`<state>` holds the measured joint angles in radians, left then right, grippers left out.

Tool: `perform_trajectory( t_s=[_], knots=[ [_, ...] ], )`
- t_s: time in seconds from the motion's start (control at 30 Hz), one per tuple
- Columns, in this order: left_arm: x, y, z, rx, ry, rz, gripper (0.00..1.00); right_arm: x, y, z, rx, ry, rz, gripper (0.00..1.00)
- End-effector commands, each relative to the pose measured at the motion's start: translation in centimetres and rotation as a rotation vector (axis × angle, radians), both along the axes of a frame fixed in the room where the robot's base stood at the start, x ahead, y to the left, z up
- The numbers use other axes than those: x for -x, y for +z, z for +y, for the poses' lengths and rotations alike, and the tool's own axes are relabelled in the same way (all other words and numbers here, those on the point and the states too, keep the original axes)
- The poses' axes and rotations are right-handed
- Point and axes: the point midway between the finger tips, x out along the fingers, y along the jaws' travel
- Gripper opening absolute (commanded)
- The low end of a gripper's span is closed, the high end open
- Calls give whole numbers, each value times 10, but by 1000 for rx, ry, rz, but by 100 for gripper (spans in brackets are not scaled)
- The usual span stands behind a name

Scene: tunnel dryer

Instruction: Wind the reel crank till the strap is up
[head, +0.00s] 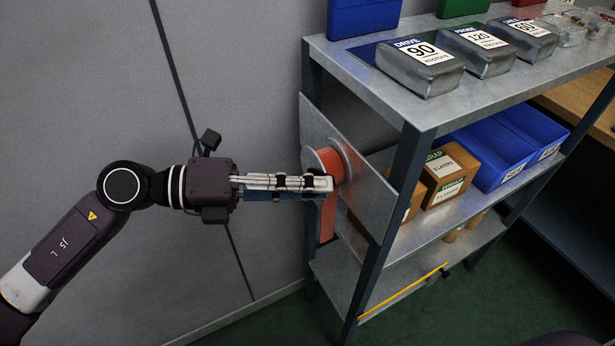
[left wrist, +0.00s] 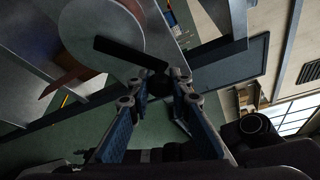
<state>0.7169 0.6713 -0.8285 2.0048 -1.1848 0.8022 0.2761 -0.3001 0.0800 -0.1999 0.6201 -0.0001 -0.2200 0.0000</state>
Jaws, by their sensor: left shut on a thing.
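The orange strap (head: 327,218) hangs below the reel, with orange also wound on the reel (head: 329,160) at the shelf's end plate (head: 374,190). In the left wrist view the reel's grey round flange (left wrist: 100,28) is close in front, with a strip of strap (left wrist: 66,78) at its left. The dark crank arm (left wrist: 128,52) crosses the flange. My left gripper (head: 328,184) is at the reel, shut on the crank's dark handle between its fingertips (left wrist: 160,84). The handle is mostly hidden by the fingers. My right gripper is not in view.
The metal shelf unit (head: 408,112) stands right of the reel. Its top bears grey labelled blocks (head: 420,66); below are brown boxes (head: 447,174) and blue bins (head: 490,152). A yellow strip (head: 404,291) lies along the lowest shelf. The grey wall (head: 80,80) is behind my arm.

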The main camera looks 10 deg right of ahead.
Motion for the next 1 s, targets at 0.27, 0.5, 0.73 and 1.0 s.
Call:
perform_trajectory(
  t_s=[0.27,0.5,0.73,1.0],
  knots=[
    [3,-7,-1,-26,-1,-63,0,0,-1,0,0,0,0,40],
    [3,-7,-1,-28,0,-72,0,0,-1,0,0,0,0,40],
    [3,-6,-1,-27,1,-72,20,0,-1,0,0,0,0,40],
    [3,-5,-1,-25,1,-73,36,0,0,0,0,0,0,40]
  ],
)
